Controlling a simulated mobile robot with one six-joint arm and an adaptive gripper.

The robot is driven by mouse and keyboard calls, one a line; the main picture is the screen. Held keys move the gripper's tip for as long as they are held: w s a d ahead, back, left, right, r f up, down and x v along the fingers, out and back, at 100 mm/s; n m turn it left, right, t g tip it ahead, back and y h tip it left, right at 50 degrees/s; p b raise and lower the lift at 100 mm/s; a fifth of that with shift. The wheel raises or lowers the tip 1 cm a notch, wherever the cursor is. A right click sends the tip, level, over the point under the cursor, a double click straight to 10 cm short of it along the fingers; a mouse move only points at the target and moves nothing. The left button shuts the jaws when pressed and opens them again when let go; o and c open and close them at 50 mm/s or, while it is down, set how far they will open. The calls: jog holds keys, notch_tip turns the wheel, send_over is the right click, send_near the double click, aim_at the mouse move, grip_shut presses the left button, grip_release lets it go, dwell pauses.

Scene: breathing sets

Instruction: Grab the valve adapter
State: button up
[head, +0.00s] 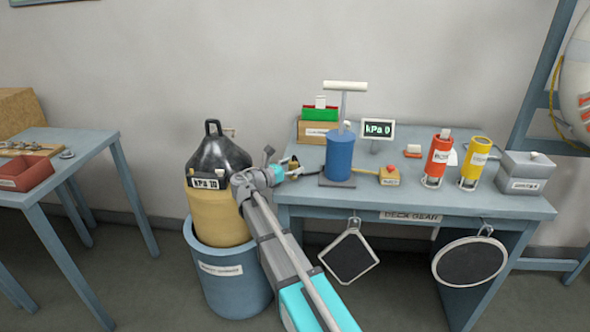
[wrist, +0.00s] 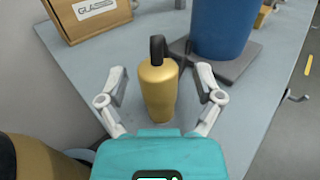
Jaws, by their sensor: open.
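A small brass-coloured, bottle-shaped piece with a black top (wrist: 158,92), which I take to be the valve adapter, stands upright on the blue-grey table. In the wrist view, my gripper (wrist: 160,74) is open, with one white finger on each side of the brass piece. Gaps show between the piece and both fingers. In the head view, my gripper (head: 295,173) is at the table's left end, and the brass piece (head: 293,163) shows only small beside it, partly hidden.
A blue pump cylinder (head: 339,152) on a dark base stands just right of the piece; a cardboard box (wrist: 87,16) is behind. A yellow-and-black tank (head: 218,215) sits in a blue bin by the table's left edge.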

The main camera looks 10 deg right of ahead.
jog(key=shift+c, duration=0.2)
grip_shut()
jog(key=shift+r, duration=0.1)
notch_tip(320, 180, up, 3)
jog(key=p, duration=0.2)
jog(key=shift+f+p, duration=0.2)
jog(key=shift+p, duration=0.2)
jog(key=s+d+r+p, duration=0.3)
jog(key=s+r+p, duration=0.7)
jog(key=s, duration=0.3)
jog(key=shift+s+d, duration=0.25)
jog(key=shift+d, duration=0.1)
jog(key=shift+r, duration=0.1)
